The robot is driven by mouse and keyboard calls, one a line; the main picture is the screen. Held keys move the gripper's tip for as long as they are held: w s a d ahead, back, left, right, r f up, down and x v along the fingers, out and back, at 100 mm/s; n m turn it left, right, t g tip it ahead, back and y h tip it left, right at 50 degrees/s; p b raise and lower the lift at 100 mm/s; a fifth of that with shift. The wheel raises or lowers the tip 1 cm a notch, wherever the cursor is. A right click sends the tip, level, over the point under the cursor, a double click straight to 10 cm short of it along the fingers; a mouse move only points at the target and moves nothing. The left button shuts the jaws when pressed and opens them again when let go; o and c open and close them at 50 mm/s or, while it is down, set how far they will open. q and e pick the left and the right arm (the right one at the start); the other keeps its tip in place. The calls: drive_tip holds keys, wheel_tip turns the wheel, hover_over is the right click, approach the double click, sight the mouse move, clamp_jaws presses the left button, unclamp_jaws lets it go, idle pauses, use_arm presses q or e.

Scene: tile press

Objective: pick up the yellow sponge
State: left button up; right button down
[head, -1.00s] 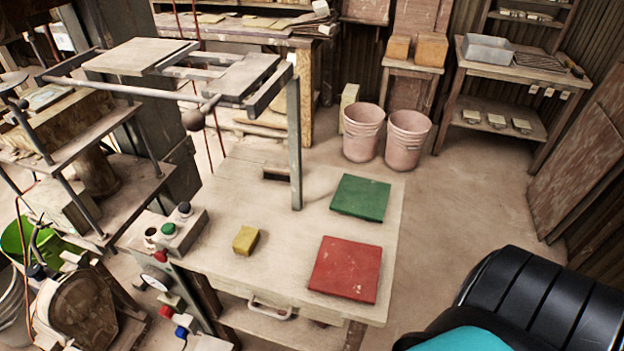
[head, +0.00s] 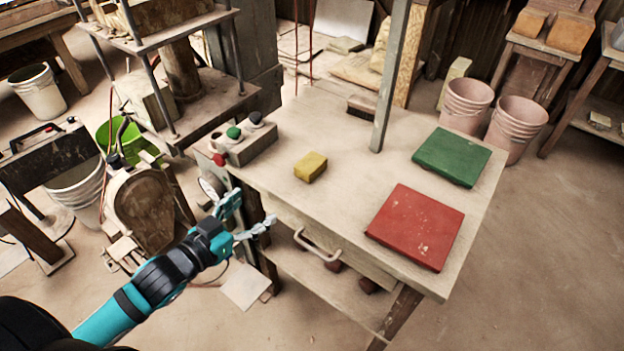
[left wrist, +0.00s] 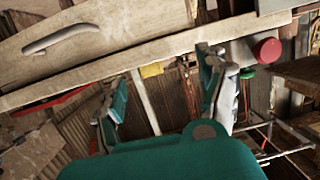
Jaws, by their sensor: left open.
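The yellow sponge (head: 311,167) lies on the pale table (head: 345,200), left of the red tile and near the front edge. In the left wrist view a small part of the yellow sponge (left wrist: 152,70) shows past the table edge, between the fingers. My left gripper (head: 252,214) is open and empty, in front of the table at its left corner, apart from the sponge. Its two fingers also show in the left wrist view (left wrist: 163,95). My right gripper is not in view.
A red tile (head: 416,226) and a green tile (head: 452,156) lie on the table's right part. A drawer handle (head: 318,246) sticks out below the tabletop. The tabletop around the sponge is clear.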

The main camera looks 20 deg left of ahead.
use_arm(q)
wheel_tip(320, 180, up, 4)
drive_tip(key=d+h, duration=0.1)
drive_tip(key=d, duration=0.2)
approach(309, 163)
drive_tip(key=shift+m, duration=0.3)
drive_tip(key=x, duration=0.2)
drive_tip(key=f+x, duration=0.1)
drive_tip(key=x, duration=0.1)
drive_tip(key=shift+w+p, duration=0.1)
drive_tip(key=shift+p, duration=0.25)
drive_tip(key=shift+w+d+f, duration=0.1)
drive_tip(key=shift+w+d, duration=0.1)
drive_tip(key=shift+w, duration=0.35)
drive_tip(key=x, duration=0.4)
drive_tip(key=shift+w+r+p, duration=0.15)
drive_tip(key=shift+r+p, duration=0.25)
drive_tip(key=shift+r, duration=0.05)
drive_tip(key=shift+w+d+f, duration=0.15)
drive_tip(key=shift+w+d, duration=0.1)
drive_tip(key=shift+w, duration=0.25)
drive_tip(key=shift+s, duration=0.1)
drive_tip(key=c, duration=1.1)
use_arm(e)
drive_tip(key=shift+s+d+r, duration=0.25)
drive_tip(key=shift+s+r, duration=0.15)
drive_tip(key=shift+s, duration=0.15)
